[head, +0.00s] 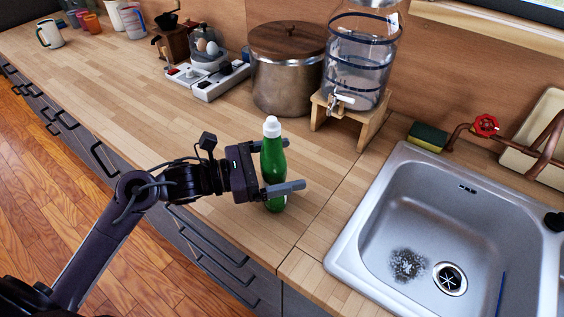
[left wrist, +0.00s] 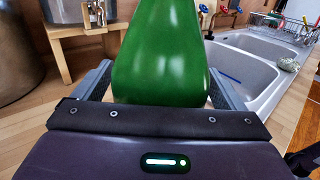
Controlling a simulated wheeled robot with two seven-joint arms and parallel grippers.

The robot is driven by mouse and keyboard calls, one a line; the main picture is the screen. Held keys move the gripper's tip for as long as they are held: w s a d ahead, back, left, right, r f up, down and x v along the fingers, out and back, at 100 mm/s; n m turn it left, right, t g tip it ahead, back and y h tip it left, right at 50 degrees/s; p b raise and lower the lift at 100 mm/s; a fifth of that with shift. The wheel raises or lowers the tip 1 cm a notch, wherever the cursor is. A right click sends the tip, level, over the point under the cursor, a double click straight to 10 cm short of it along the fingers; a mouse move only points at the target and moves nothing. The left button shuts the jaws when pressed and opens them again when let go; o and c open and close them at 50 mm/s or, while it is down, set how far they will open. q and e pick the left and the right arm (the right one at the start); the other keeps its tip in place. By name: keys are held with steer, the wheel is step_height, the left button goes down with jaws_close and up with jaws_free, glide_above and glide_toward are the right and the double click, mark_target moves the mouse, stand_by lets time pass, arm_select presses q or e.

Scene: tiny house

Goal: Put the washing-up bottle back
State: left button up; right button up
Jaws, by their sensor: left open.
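The washing-up bottle (head: 272,160) is green with a white cap and stands upright on the wooden counter, left of the sink. My left gripper (head: 287,167) is open, with one finger on each side of the bottle's body. In the left wrist view the green bottle (left wrist: 160,55) fills the middle between the two grey fingers (left wrist: 160,88). Whether a finger touches the bottle cannot be told. My right gripper is not in view.
The steel sink (head: 390,190) lies to the right, with a sponge (head: 428,137) at its back left corner. A glass dispenser on a wooden stand (head: 352,121) and a large lidded pot (head: 287,75) stand behind the bottle. The counter (head: 215,140) around the gripper is clear.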

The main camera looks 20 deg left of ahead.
arm_select(q)
steer(key=shift+r, duration=0.2)
steer(key=b+v, duration=0.3)
steer(key=v, duration=0.9)
steer(key=shift+f, duration=0.15)
